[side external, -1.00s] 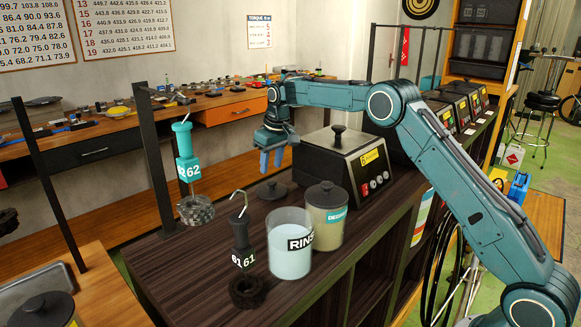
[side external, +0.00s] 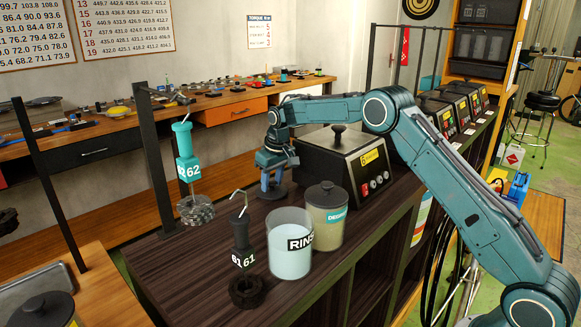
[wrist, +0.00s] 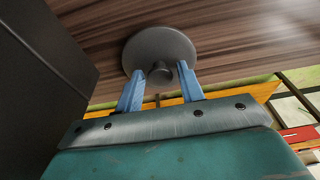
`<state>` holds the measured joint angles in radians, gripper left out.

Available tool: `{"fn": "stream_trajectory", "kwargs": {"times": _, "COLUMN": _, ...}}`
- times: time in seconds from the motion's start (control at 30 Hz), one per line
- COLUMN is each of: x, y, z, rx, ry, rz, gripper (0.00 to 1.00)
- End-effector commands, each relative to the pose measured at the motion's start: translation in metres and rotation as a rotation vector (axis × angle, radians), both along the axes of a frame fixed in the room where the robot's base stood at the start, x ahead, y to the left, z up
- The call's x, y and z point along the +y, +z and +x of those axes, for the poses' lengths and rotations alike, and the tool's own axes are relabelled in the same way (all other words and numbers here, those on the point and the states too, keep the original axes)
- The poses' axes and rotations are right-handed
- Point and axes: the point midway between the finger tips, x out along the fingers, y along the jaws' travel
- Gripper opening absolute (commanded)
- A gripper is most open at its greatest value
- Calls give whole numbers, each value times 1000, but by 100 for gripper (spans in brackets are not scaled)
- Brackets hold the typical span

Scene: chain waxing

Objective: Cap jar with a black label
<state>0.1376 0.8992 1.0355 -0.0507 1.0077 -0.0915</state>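The rinse jar (side external: 290,258) is a clear, open-topped jar of pale blue liquid with a black label reading "RINS". A dark round lid (side external: 270,194) with a knob lies flat on the bench behind it. My gripper (side external: 272,182) is low over the lid, pointing down, and partly hides it. In the wrist view the grey lid (wrist: 163,45) lies ahead with its knob between the two blue fingertips of my gripper (wrist: 160,72). The fingers are apart, with a gap to the knob on both sides.
A degreaser jar (side external: 328,225) with a teal label and its lid on stands beside the rinse jar. A black waxing pot (side external: 340,165) stands close right of my gripper. Black tool 61 (side external: 242,245) and hanging teal tool 62 (side external: 187,168) are at left.

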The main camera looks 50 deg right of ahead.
Motion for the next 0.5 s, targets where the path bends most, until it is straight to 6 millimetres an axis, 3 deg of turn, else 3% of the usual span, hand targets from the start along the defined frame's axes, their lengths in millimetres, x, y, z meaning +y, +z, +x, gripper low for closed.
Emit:
{"fn": "stream_trajectory", "kwargs": {"times": 0.1, "x": 0, "y": 0, "z": 0, "rx": 0, "ry": 0, "rz": 0, "gripper": 36}}
{"fn": "stream_trajectory", "kwargs": {"times": 0.3, "x": 0, "y": 0, "z": 0, "rx": 0, "ry": 0, "rz": 0, "gripper": 0}}
{"fn": "stream_trajectory", "kwargs": {"times": 0.5, "x": 0, "y": 3, "z": 0, "rx": 0, "ry": 0, "rz": 0, "gripper": 0}}
